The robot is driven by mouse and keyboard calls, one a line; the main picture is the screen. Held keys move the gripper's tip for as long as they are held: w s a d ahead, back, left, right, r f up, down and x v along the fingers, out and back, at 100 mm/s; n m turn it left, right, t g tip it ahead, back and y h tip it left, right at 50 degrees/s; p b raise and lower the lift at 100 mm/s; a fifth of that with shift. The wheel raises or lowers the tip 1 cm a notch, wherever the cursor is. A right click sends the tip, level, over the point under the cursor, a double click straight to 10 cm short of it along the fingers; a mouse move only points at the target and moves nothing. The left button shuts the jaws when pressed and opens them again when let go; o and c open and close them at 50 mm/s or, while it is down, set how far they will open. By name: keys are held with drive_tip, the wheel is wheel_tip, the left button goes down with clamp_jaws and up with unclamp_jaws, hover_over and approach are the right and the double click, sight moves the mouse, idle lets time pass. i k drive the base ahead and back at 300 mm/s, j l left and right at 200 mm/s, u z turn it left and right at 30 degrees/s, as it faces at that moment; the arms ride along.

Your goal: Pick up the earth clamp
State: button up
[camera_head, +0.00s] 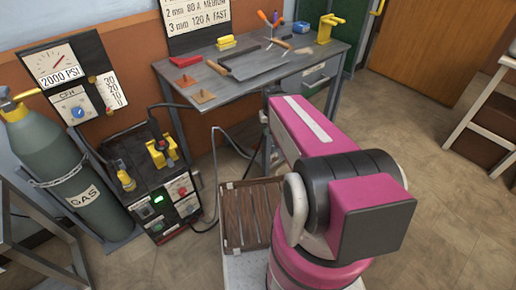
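A yellow clamp-like piece (161,152) sits on top of the black welding machine (150,190), with a dark cable at it; it may be the earth clamp, but I cannot tell for sure. A second yellow piece (125,176) is at the machine's left front. Another yellow clamp-like tool (328,27) stands at the far right corner of the grey workbench (215,88). My pink arm fills the lower right middle, reaching toward the bench. My gripper is not visible, hidden behind my arm or out of frame.
A green gas cylinder (52,160) stands left of the machine. The bench holds red and brown pieces, a yellow block (226,42) and tools. A brown slatted crate (247,215) is beside my arm. Cables run on the floor. The right floor (440,180) is clear.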

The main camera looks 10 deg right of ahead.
sight(273, 154)
drive_tip(key=l, duration=1.2)
drive_tip(key=k+l, duration=0.15)
drive_tip(key=l, duration=1.1)
